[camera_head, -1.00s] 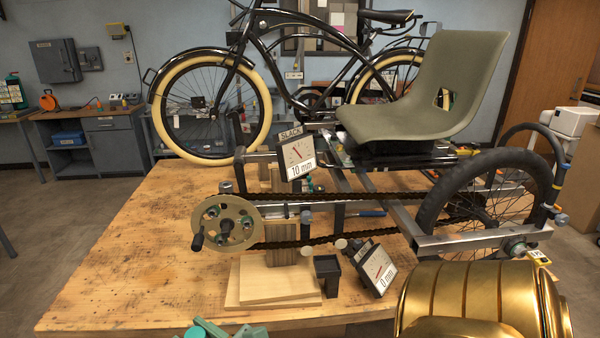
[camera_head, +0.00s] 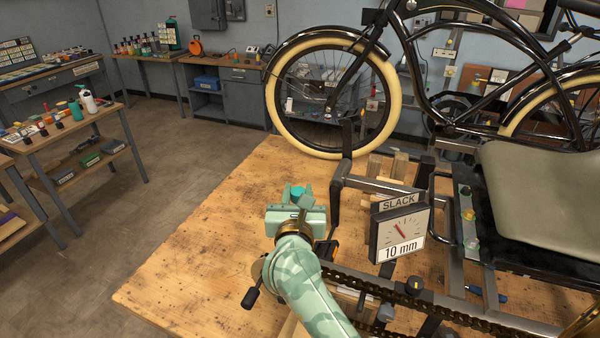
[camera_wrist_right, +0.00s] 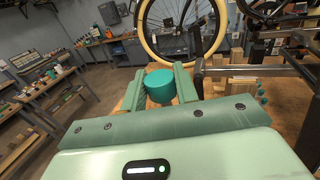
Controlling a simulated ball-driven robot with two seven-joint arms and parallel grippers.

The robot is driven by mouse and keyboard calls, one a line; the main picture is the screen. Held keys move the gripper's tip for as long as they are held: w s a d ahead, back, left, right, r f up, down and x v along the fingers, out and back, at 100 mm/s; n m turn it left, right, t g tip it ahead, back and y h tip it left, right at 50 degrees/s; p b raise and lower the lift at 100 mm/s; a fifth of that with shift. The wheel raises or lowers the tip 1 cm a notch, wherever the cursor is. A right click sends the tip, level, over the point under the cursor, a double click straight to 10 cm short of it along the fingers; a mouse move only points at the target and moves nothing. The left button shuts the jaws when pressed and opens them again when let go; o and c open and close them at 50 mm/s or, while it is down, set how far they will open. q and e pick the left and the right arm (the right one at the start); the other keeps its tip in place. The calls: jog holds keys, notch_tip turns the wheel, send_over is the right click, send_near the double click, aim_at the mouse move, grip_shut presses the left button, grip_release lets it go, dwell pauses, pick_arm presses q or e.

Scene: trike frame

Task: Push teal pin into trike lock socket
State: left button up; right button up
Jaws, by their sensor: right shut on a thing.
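My right gripper (camera_head: 300,191) is above the near-left part of the workbench, with its fingers pointing away. It is shut on the teal pin (camera_head: 298,194). In the right wrist view the round teal end of the pin (camera_wrist_right: 160,88) shows between the two green fingers (camera_wrist_right: 160,72). The trike frame (camera_head: 378,184) stands to the right of the gripper, with a dark upright post (camera_head: 335,205) close beside it. The pin appears apart from the frame. I cannot make out the lock socket for certain. My left gripper is not in view.
A slack gauge (camera_head: 402,228) reading 10 mm stands right of the gripper. The chain (camera_head: 400,295) and the seat (camera_head: 535,200) are further right. A bicycle wheel (camera_head: 332,92) stands behind. The wooden bench top (camera_head: 215,240) is clear on the left.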

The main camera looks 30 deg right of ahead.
jog(key=shift+s, duration=0.15)
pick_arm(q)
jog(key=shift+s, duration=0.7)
